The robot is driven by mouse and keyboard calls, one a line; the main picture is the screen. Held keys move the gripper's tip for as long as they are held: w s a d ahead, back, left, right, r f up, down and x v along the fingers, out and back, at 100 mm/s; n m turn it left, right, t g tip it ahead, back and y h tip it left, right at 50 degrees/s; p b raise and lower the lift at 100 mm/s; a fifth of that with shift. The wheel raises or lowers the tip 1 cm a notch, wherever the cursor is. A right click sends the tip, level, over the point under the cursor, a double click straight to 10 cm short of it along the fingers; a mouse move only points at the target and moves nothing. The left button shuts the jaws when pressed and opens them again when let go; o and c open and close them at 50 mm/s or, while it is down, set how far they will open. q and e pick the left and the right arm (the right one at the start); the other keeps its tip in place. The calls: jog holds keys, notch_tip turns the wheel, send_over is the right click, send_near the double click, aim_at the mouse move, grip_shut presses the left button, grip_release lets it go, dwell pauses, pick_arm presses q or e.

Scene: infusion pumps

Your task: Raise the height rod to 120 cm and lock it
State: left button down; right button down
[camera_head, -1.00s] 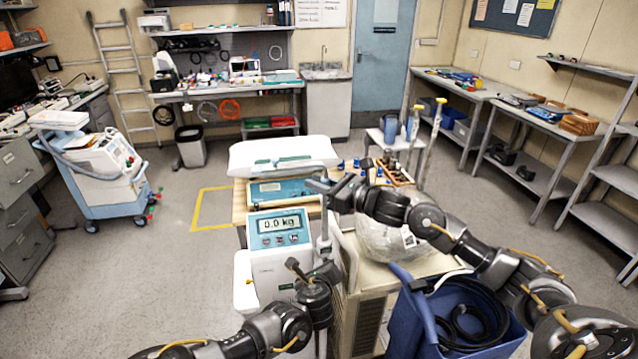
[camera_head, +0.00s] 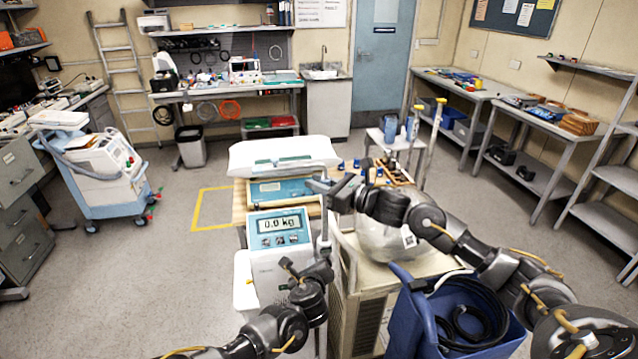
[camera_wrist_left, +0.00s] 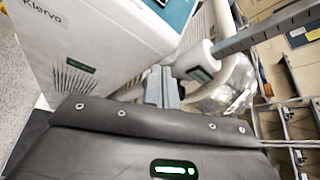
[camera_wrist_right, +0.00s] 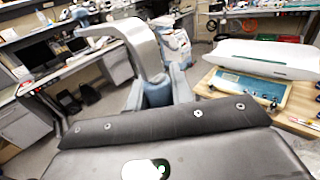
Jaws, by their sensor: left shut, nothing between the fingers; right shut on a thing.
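The height rod (camera_head: 324,235) stands upright just right of the scale display (camera_head: 280,230), which reads 0.0 kg. Its marked bar crosses the upper right of the left wrist view (camera_wrist_left: 265,33), with a white collar (camera_wrist_left: 196,62) around it. My right gripper (camera_head: 322,185) is shut on the rod's top end; in the right wrist view its fingers (camera_wrist_right: 158,92) close on it below a curved grey arm (camera_wrist_right: 142,42). My left gripper (camera_head: 288,264) is shut and empty in front of the display housing. Its fingertips (camera_wrist_left: 163,80) appear near the collar; contact is unclear. The scale reading in cm is not legible.
A white weighing tray (camera_head: 283,154) is behind the display. A beige cabinet (camera_head: 375,280) carrying a clear wrapped bundle (camera_head: 385,238) and a blue bin (camera_head: 470,335) with a black hose crowd the right side.

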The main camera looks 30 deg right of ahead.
pick_arm(q)
jog(key=shift+s+d, duration=1.1)
jog(key=shift+s, duration=0.1)
pick_arm(e)
jog(key=shift+r, duration=0.1)
pick_arm(q)
jog(key=shift+a+r, duration=0.15)
jog(key=shift+a, duration=0.1)
jog(key=shift+s, duration=0.1)
pick_arm(e)
jog(key=c, duration=1.1)
grip_release()
jog(key=shift+c, duration=0.2)
pick_arm(q)
jog(key=s, duration=0.1)
jog(key=s+a, duration=0.1)
jog(key=s, duration=0.1)
jog(key=s+a, duration=0.1)
jog(key=s, duration=0.1)
jog(key=shift+r, duration=0.1)
